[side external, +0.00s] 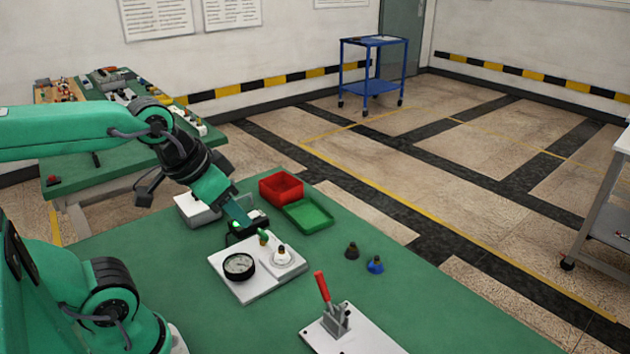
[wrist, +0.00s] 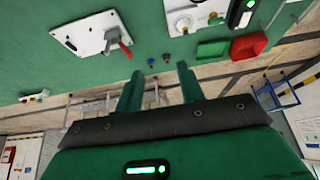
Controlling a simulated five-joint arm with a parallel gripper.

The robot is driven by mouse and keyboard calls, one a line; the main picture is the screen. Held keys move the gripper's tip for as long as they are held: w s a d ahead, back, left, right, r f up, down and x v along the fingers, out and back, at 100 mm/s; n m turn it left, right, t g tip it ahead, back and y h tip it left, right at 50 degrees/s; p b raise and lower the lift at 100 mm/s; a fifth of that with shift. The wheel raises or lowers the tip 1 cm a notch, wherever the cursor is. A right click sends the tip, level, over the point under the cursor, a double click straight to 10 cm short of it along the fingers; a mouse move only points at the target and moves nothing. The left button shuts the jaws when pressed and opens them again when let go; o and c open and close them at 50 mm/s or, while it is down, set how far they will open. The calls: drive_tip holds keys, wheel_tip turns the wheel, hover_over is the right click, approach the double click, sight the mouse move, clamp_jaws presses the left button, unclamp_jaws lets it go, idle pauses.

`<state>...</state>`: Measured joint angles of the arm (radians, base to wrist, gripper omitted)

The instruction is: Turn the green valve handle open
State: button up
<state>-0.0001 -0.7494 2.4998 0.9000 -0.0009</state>
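The green valve handle (side external: 263,238) stands on a white plate (side external: 250,288) in the side view, close to a round white fitting (side external: 283,256) and a black-rimmed gauge (side external: 239,266). My gripper (side external: 248,222) is just behind and above the handle there, pointing down toward the plate; contact cannot be told. In the wrist view my gripper (wrist: 160,72) has its two green fingers apart with nothing between them. The plate's edge and the white fitting (wrist: 183,22) show at the top there, with a small green part, probably the handle (wrist: 214,18). The handle's lower part is unclear.
A red bin (side external: 281,187) and green tray (side external: 307,215) stand behind the plate. A black knob (side external: 352,251) and blue knob (side external: 375,265) stand to its right. A red lever (side external: 322,287) rises from another plate in front.

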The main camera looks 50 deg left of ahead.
drive_tip(key=w+n, duration=0.1)
drive_tip(key=n+g, duration=0.6)
drive_tip(key=n, duration=1.1)
hover_over(262, 232)
wheel_tip(262, 232, down, 14)
drive_tip(key=shift+r, duration=0.25)
drive_tip(key=shift+f, duration=3.9)
clamp_jaws()
